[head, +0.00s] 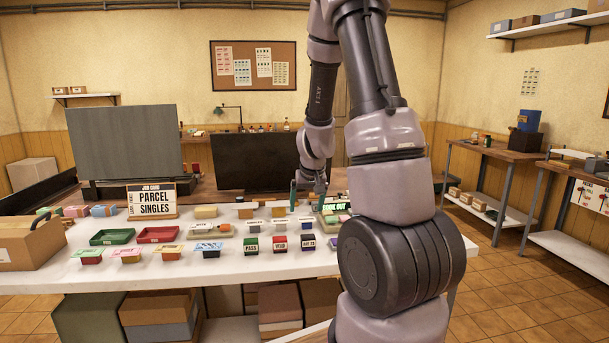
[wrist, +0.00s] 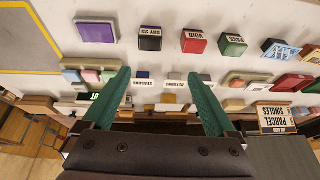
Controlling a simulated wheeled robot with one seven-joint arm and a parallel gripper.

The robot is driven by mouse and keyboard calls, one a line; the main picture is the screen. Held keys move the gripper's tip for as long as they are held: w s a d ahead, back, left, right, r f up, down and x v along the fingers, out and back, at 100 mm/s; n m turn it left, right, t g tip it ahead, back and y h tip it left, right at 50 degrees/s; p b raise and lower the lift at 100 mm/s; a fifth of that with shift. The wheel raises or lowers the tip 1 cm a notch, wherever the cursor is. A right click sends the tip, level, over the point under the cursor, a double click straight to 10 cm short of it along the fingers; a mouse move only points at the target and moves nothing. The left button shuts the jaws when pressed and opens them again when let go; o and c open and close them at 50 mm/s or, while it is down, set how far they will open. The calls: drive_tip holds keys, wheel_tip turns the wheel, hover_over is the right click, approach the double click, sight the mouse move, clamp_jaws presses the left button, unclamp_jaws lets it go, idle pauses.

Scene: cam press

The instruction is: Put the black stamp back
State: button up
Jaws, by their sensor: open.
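The black stamp (head: 308,242) stands in the front row on the white table, at the right of the red VOID stamp (head: 279,243). It also shows in the wrist view (wrist: 150,38), a white label on its side, beyond my fingertips and apart from them. My gripper (head: 309,190) is over the back part of the table. In the wrist view its two green fingers (wrist: 157,88) are spread with nothing gripped. Small labelled blocks (wrist: 142,76) show between the fingers, below them.
The green PASS stamp (head: 251,245) stands left of VOID. A purple pad (wrist: 97,32) lies beside the black stamp in the wrist view. Green (head: 112,237) and red (head: 158,235) trays and a cardboard box (head: 28,243) are on the left. Stamps and blocks crowd the table.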

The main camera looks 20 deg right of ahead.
drive_tip(key=s+a+r+t+y, duration=0.1)
drive_tip(key=s+a+r, duration=0.3)
drive_tip(key=r, duration=0.3)
drive_tip(key=s+a+r+y, duration=0.1)
drive_tip(key=s+a+r, duration=0.25)
drive_tip(key=r, duration=0.35)
drive_tip(key=s+a+r+t+y, duration=0.1)
drive_tip(key=s+a+r, duration=0.2)
drive_tip(key=s+r, duration=0.35)
drive_tip(key=s+a+r, duration=0.2)
drive_tip(key=s+r, duration=0.3)
drive_tip(key=s, duration=0.3)
drive_tip(key=shift+s+r+m, duration=0.2)
drive_tip(key=shift+m, duration=0.2)
